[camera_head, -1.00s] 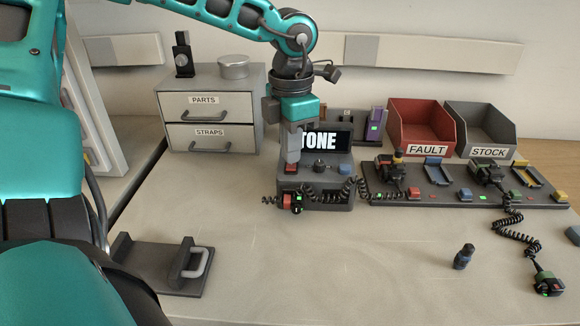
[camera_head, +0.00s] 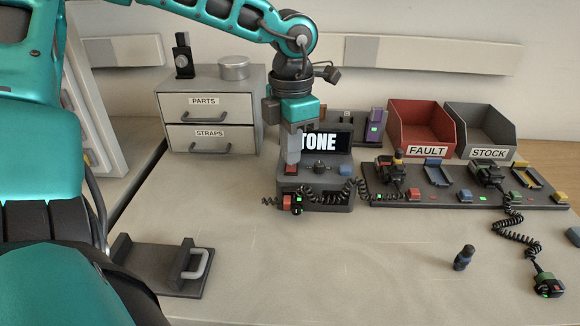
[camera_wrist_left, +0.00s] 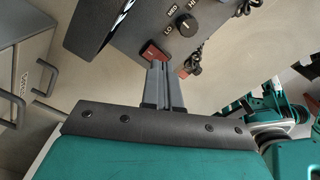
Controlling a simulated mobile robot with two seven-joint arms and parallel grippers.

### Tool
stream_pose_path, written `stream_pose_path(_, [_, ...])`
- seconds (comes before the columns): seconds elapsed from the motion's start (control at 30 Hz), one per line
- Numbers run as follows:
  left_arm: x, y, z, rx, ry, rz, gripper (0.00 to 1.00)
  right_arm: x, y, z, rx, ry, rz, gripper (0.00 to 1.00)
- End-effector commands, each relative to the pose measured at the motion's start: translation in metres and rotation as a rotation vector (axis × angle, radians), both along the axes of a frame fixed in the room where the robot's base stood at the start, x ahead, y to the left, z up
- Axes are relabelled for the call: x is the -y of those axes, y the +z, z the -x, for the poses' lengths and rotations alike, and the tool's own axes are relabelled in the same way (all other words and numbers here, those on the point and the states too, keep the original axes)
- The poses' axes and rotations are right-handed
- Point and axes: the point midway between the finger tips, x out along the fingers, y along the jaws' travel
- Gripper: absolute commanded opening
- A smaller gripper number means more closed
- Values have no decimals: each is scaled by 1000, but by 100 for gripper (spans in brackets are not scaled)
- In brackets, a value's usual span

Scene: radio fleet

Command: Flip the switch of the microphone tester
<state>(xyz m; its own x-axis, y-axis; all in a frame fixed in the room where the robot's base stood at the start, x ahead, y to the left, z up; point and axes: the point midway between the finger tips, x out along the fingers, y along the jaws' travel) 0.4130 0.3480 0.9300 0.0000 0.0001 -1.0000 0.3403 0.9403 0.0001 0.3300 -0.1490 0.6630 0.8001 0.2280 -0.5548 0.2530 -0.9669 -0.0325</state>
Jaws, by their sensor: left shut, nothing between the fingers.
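The microphone tester (camera_head: 335,172) is a dark box with a screen reading TONE (camera_head: 322,141). My left gripper (camera_head: 292,160) is shut and empty, pointing down at the red switch. In the left wrist view the fingertips (camera_wrist_left: 158,64) are at the edge of the red switch (camera_wrist_left: 153,51), which they partly cover; I cannot tell whether they touch. The knob (camera_wrist_left: 188,27) with LO, MED and HI marks is beside it. My right gripper is not in view.
A microphone with a coiled cord (camera_head: 293,203) is at the tester's front. A dark charging rack (camera_head: 465,187) holds radios at right. A red FAULT bin (camera_head: 420,118), grey STOCK bin (camera_head: 480,122) and drawer unit (camera_head: 211,105) stand behind. The front middle table is clear.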

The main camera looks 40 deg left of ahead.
Motion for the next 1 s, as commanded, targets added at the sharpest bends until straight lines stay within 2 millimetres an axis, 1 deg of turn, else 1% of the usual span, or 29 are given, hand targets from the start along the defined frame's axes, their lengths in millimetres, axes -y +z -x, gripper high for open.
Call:
stream_pose_path(0.57, [0,0,0,0,0,0,0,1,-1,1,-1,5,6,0])
stream_pose_path(1.0, [0,-6,0,0,0,0,0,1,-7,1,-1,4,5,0])
